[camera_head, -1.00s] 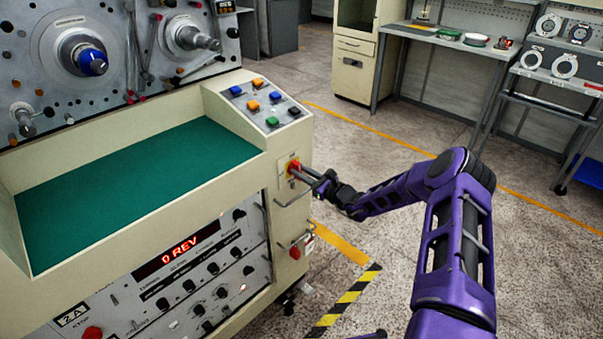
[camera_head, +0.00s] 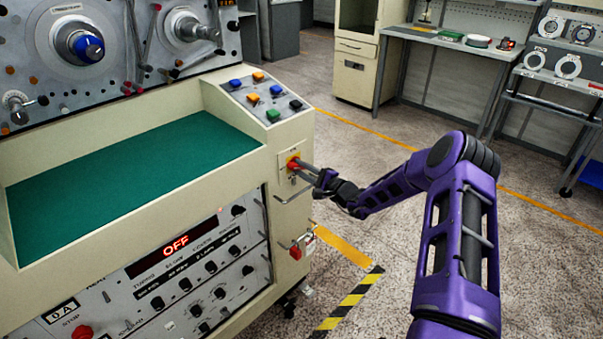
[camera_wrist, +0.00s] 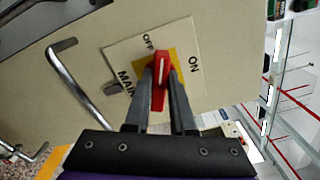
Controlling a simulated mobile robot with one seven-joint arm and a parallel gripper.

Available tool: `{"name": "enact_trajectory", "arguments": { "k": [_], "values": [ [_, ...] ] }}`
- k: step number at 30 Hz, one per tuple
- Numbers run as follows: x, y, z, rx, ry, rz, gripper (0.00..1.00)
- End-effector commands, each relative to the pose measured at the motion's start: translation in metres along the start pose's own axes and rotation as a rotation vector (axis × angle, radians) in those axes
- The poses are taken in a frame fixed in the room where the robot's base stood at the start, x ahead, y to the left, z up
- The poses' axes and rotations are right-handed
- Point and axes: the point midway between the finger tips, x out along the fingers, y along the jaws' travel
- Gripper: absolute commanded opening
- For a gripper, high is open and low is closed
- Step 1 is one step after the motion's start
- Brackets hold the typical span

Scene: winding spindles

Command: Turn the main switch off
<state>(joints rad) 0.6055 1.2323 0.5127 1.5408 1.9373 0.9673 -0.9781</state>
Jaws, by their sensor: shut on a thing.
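The main switch (camera_wrist: 160,78) is a red rotary handle on a yellow square within a white plate marked OFF, ON and MAIN. In the wrist view the handle's white line points up the picture, near the OFF mark. In the head view the switch (camera_head: 293,163) sits on the right end of the cream machine. My gripper (camera_wrist: 161,88) is shut on the red handle, one finger on each side; it also shows in the head view (camera_head: 304,167). The machine's display (camera_head: 176,245) reads OFF in red.
A metal handle (camera_wrist: 61,62) stands out from the panel beside the switch plate. A red padlock (camera_head: 296,252) hangs lower on the machine's end. Coloured push buttons (camera_head: 263,97) sit on the sloped panel above. The floor to the right is open, with a striped tape strip (camera_head: 349,303).

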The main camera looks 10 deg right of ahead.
Motion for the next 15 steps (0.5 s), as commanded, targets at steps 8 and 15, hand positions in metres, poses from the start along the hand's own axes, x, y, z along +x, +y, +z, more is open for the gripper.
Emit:
{"name": "enact_trajectory", "arguments": {
  "k": [8,15],
  "values": [
    [-0.0005,0.0038,-0.0010,-0.229,0.000,0.002,0.00],
    [-0.0008,0.0040,-0.0012,-0.362,0.001,0.003,0.00]
  ]
}}
